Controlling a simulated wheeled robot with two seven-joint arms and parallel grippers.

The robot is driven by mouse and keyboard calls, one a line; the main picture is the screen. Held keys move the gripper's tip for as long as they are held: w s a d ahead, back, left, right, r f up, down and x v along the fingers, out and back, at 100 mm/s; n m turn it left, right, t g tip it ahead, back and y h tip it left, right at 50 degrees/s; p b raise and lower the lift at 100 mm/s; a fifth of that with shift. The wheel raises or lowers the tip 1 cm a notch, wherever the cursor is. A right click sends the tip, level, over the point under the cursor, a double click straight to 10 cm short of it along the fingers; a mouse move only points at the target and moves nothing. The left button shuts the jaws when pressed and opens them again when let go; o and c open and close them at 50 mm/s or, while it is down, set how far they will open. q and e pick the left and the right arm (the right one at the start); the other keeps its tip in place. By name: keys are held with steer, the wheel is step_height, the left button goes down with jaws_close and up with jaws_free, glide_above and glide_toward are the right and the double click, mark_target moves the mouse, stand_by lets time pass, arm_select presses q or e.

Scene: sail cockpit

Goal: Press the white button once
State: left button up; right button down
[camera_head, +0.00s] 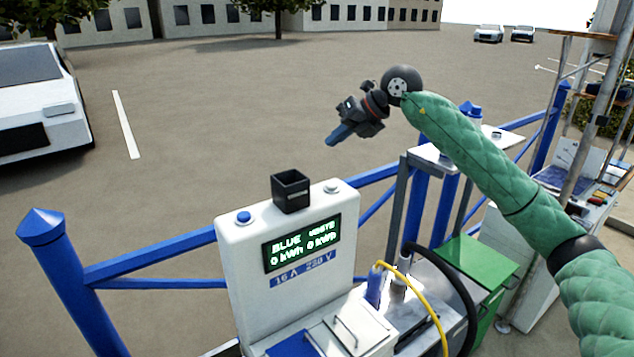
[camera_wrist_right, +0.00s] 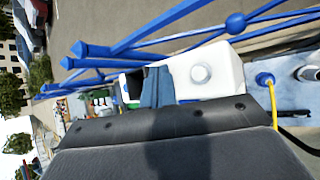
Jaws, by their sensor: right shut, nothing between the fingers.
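The white button (camera_head: 331,186) sits on the right of the white pedestal's top. It also shows in the right wrist view (camera_wrist_right: 200,74) as a pale round cap, just right of my fingertips in the picture. The blue button (camera_head: 244,217) is on the left of the same top. The pedestal's display (camera_head: 301,243) reads BLUE and WHITE, each with 0 kWh. My right gripper (camera_head: 338,135) is shut and empty, tilted down to the left. In the head view it appears above the white button, apart from it. My left gripper is out of view.
An open black box (camera_head: 291,190) stands between the two buttons. Blue railings (camera_head: 150,261) run behind the pedestal. A yellow cable (camera_head: 424,296) and a black hose (camera_head: 468,290) curve at its right, near a green bin (camera_head: 474,262).

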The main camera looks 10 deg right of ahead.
mark_target(336, 185)
steer(key=shift+s+d+r, duration=0.1)
steer(key=shift+d, duration=0.15)
